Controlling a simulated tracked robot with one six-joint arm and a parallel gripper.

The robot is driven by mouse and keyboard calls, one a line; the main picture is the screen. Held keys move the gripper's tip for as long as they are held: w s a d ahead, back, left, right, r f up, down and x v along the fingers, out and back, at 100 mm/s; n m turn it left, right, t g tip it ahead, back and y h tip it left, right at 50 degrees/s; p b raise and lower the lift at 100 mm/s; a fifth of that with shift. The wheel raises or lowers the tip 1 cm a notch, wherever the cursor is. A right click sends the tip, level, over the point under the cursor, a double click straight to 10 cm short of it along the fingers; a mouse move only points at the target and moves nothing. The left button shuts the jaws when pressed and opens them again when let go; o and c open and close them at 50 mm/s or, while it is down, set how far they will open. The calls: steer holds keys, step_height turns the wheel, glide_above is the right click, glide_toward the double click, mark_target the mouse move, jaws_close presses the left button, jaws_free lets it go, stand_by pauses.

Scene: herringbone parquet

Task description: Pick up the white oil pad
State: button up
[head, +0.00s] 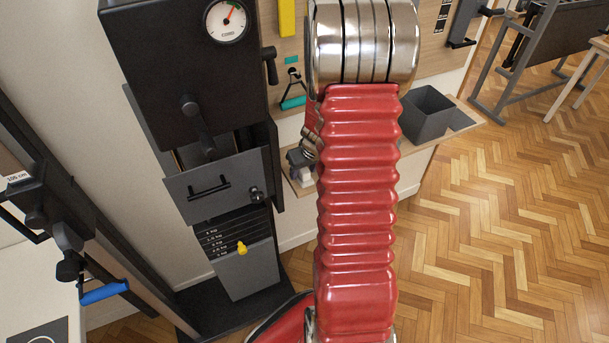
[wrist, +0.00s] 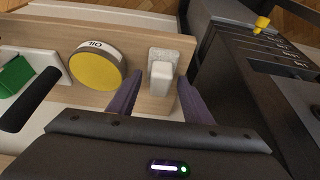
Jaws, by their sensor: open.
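In the wrist view the white oil pad (wrist: 161,73) is a small white block with a speckled grey-white part behind it. It rests on a pale wooden shelf (wrist: 205,40), right of a round yellow-topped tin marked OIL (wrist: 95,65). My gripper (wrist: 160,82) is open, its two dark purple fingers pointing toward the pad, one at each side. I cannot tell whether either finger touches it. In the head view my red arm hides most of this spot; a small white piece (head: 304,175) shows just left of it.
A black cabinet with a dial (head: 226,20) and a grey-fronted stack (head: 245,270) stand left of my arm. The stack's yellow knob (wrist: 262,24) shows close to the right in the wrist view. A grey open bin (head: 427,112) is right of the arm.

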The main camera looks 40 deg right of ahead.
mark_target(304, 169)
steer(key=shift+c, duration=0.6)
steer(key=c, duration=0.7)
steer(key=shift+r, duration=0.15)
steer(key=shift+c, duration=0.2)
step_height(304, 169, up, 10)
steer(key=shift+f, duration=0.1)
steer(key=o, duration=0.5)
steer(key=c, duration=0.4)
